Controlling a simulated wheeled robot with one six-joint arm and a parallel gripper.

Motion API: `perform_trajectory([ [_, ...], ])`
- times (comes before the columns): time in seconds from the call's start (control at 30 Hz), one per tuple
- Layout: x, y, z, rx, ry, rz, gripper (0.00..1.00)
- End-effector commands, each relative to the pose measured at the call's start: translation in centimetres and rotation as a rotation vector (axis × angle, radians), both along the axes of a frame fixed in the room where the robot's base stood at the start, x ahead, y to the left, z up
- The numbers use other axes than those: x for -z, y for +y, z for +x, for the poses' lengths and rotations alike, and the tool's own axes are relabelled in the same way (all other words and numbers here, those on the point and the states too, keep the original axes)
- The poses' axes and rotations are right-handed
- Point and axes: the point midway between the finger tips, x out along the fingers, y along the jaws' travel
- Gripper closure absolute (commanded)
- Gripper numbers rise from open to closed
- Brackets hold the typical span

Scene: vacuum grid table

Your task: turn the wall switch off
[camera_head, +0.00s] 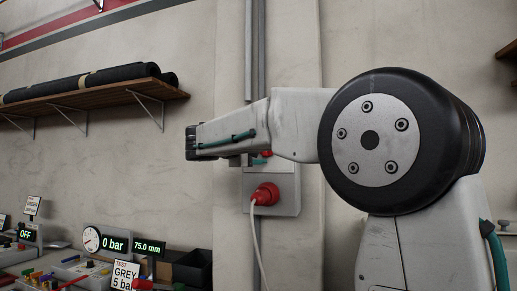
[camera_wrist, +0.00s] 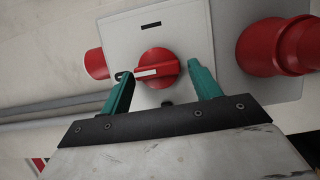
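The wall switch is a grey box with a red rotary knob (camera_wrist: 157,68), seen close up in the wrist view. A white bar runs across the knob, nearly level in that picture. My gripper (camera_wrist: 160,82) has two teal fingers spread apart, one on each side of the knob's lower part. I cannot tell whether either finger touches it. In the head view my arm covers most of the switch; only a bit of red knob (camera_head: 266,154) and the lower grey box (camera_head: 286,185) show. A red plug (camera_head: 265,194) with a white cable sits in the box below.
A wooden shelf (camera_head: 110,96) with black rolls is on the wall at the left. A grey conduit (camera_head: 248,50) runs up the wall above the switch. A bench at the lower left holds gauges, a display reading OFF (camera_head: 27,235), and a black bin (camera_head: 193,268). The red plug (camera_wrist: 280,47) is right of the knob in the wrist view.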

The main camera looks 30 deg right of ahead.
Motion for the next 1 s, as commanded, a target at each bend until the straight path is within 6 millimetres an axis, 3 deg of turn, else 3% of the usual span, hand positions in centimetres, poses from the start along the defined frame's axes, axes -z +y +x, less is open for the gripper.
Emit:
perform_trajectory([
  [0.37,-0.1,0.5,0.0,-0.004,-0.002,-0.001,0.29],
  [0.8,0.0,6.8,-1.9,-0.005,-0.001,-0.001,0.29],
  [1.0,0.0,7.6,-2.2,-0.001,-0.001,-0.001,0.29],
])
